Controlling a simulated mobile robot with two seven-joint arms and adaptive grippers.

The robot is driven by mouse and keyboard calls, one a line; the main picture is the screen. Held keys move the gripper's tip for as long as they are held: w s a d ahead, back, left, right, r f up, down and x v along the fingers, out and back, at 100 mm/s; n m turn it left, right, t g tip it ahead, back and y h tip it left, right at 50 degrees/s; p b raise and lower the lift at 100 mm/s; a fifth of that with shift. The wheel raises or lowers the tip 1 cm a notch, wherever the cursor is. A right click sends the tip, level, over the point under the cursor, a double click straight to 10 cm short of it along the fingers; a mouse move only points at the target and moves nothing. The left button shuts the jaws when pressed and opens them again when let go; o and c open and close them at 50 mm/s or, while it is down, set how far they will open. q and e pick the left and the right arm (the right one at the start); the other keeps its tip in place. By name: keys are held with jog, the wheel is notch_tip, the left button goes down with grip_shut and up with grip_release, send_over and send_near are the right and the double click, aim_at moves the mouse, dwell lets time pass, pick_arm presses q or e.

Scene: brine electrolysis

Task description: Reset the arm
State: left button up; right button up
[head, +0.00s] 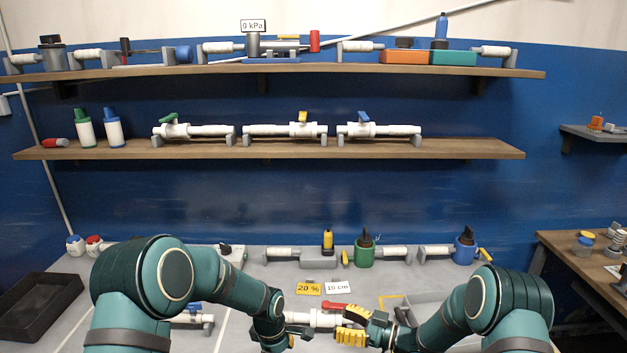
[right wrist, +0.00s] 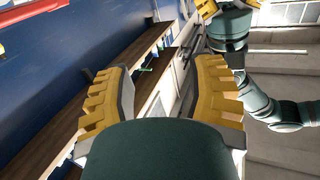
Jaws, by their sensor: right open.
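My right gripper (head: 352,325) is low in the middle of the head view, with yellow-padded fingers pointing left. It is open; in the right wrist view its two fingers (right wrist: 165,88) stand apart with nothing between them. A white pipe with a red valve handle (head: 335,305) shows beside it, partly hidden; I cannot tell how near they are in depth. My left gripper (head: 280,341) is at the bottom of the head view, mostly hidden by its own wrist, so its fingers are unclear. Part of the left arm (right wrist: 232,25) also shows in the right wrist view.
The grey bench (head: 240,325) holds pipe fittings, a green container (head: 364,252), a blue container (head: 465,249) and yellow "20 %" (head: 308,289) and white "10 cm" (head: 338,288) signs. A black tray (head: 42,306) is at left. Two loaded shelves (head: 270,150) are above.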

jog(key=s+d+f+m+t+h+b, duration=0.25)
jog(key=s+f+m+h, duration=0.35)
jog(key=f+m+h, duration=0.6)
pick_arm(q)
jog(key=s+a+f+m+t+h+b, duration=0.1)
jog(key=s+f+m, duration=0.4)
jog(key=s, duration=0.5)
jog(key=s+f+m+t+h+b, duration=0.1)
jog(key=s+f+m, duration=0.5)
jog(key=s, duration=0.5)
jog(key=shift+s+a+f+m+h+b, duration=0.15)
jog(key=shift+s+a+m+h+b, duration=0.2)
jog(key=shift+m, duration=0.45)
pick_arm(e)
jog(key=s+f+m+g, duration=0.1)
jog(key=s+f+g, duration=0.2)
jog(key=s, duration=0.7)
jog(key=s+f+m+g, duration=0.1)
jog(key=s+f+g, duration=0.2)
jog(key=s, duration=0.7)
jog(key=shift+s+f+g, duration=0.2)
jog(key=shift+s+g, duration=0.1)
jog(key=shift+g, duration=0.45)
